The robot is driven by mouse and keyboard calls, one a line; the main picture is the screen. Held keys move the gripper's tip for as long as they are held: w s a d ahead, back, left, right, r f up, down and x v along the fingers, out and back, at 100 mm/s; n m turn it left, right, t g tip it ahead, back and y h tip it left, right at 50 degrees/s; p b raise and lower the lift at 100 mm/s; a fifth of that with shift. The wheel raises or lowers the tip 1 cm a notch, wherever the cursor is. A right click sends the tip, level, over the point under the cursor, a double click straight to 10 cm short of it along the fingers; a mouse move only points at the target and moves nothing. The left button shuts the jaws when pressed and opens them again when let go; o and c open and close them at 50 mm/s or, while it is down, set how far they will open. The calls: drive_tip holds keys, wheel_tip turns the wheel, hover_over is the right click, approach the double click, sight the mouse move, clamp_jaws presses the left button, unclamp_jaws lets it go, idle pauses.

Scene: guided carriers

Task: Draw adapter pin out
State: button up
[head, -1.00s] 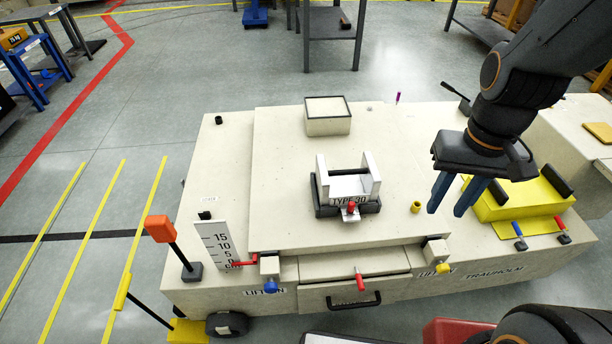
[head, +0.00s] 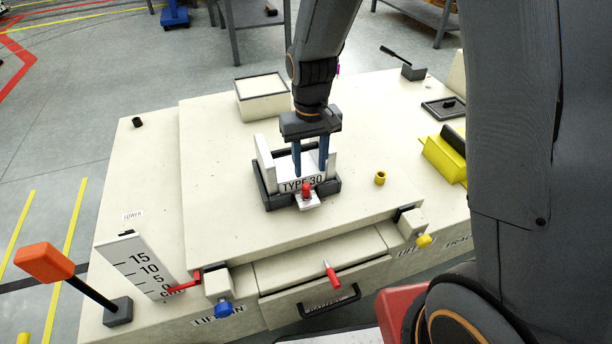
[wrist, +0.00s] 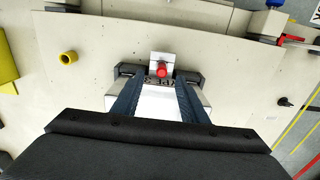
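The adapter labelled TYPE 30 (head: 266,163) is a white U-shaped piece seated in a dark holder (head: 272,201) on the carrier's top plate. The red-headed adapter pin (head: 306,188) stands at the front of it on a small white bracket (head: 309,203). In the wrist view the pin's red head (wrist: 162,70) shows just beyond the fingertips, in line with the gap between them. My gripper (head: 310,172) points down over the adapter, behind the pin. The pin's shaft is hidden.
A yellow bushing (head: 380,178) stands right of the adapter. A grey-rimmed box (head: 262,98) is behind it. Red-tipped (head: 331,275), blue (head: 224,310) and yellow (head: 424,240) knobs line the front edge. The top plate around the adapter is mostly clear.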

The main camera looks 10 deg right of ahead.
sight(307, 185)
drive_tip(key=shift+w+a+f+b, duration=0.15)
drive_tip(key=shift+w+a+f, duration=0.1)
drive_tip(key=shift+f, duration=0.3)
drive_tip(key=shift+w+a+f+b, duration=0.15)
drive_tip(key=shift+w+f, duration=0.1)
drive_tip(key=shift+f, duration=0.25)
drive_tip(key=shift+f+b, duration=0.6)
drive_tip(key=shift+f, duration=3.15)
drive_tip(key=shift+c, duration=0.5)
clamp_jaws()
